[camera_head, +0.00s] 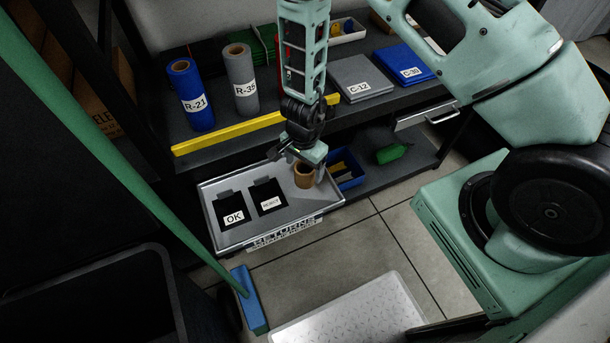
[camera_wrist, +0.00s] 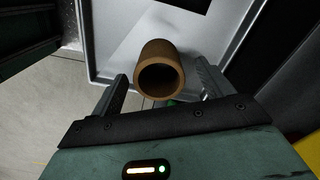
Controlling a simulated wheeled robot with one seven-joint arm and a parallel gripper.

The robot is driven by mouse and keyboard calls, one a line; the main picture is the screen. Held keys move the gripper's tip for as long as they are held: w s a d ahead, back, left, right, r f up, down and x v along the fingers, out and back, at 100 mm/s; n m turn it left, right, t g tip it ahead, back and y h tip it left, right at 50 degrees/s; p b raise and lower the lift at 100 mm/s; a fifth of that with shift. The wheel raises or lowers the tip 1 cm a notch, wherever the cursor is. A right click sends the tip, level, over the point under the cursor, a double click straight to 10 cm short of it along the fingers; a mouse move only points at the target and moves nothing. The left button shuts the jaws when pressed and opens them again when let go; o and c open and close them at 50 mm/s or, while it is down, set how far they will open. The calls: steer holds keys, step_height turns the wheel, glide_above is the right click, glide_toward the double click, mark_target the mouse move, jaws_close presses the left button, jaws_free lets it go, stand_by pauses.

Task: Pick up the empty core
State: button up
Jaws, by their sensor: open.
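The empty core (camera_head: 304,176) is a short brown cardboard tube standing upright at the right end of the grey returns tray (camera_head: 290,217). My gripper (camera_head: 300,165) is above and beside the core in the head view, and partly overlaps the tray's back area. In the wrist view the core (camera_wrist: 160,70) shows its dark hollow opening, just ahead of my gripper (camera_wrist: 160,90). The two fingers are apart, one on each side of the core's near end. I cannot tell whether either finger touches it.
A blue bin (camera_head: 347,170) and a green bottle (camera_head: 391,153) lie to the right.

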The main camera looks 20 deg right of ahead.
mark_target(304, 167)
step_height(304, 167, down, 4)
steer(key=shift+s+r+b, duration=0.1)
steer(key=shift+b, duration=0.55)
steer(key=c, duration=1.1)
steer(key=shift+o, duration=0.2)
steer(key=shift+r, duration=0.1)
